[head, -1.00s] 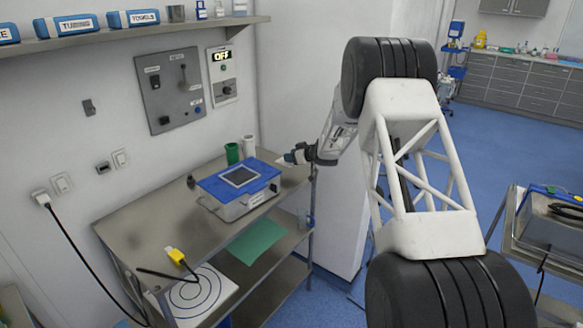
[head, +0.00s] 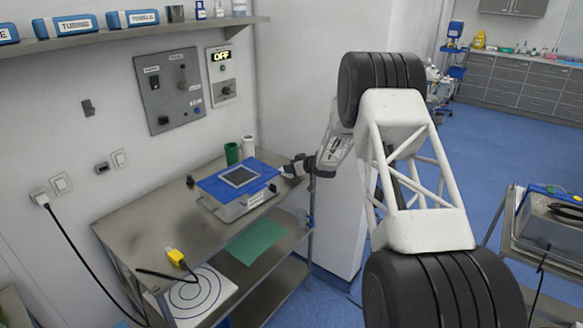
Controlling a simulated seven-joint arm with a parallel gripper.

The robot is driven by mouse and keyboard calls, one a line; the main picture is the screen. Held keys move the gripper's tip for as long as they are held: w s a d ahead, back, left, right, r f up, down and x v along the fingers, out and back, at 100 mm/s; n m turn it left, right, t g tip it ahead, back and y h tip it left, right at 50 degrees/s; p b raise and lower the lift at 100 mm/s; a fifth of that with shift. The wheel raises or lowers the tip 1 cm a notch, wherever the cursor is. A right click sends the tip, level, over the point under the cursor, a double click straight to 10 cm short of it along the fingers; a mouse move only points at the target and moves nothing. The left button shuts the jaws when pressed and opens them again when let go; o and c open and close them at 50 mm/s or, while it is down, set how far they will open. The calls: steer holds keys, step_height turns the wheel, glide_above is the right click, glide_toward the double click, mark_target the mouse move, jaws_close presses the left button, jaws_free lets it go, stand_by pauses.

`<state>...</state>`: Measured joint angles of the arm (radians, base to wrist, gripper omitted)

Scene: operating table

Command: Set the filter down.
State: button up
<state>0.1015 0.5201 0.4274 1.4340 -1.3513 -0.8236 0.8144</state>
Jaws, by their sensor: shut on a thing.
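My gripper (head: 288,168) is at the table's back right end, just right of a blue-lidded box (head: 232,210). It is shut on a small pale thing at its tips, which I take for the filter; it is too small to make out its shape. The tips are close to the box's right corner; I cannot tell whether they touch it. A pale grey square panel (head: 240,176) lies on top of the blue lid.
The steel table (head: 140,222) is bare left of the box, apart from a yellow-ended cable (head: 175,257) at its front. A green cup (head: 232,153) and a white cup (head: 248,147) stand behind the box. A lower shelf holds a green sheet (head: 256,242).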

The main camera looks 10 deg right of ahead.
steer(key=shift+f, duration=0.15)
steer(key=o, duration=0.9)
steer(key=shift+s+d+r, duration=0.1)
steer(key=shift+d+r, duration=0.05)
steer(key=shift+r, duration=0.1)
steer(key=v, duration=1.1)
steer(key=shift+s+d+r, duration=0.2)
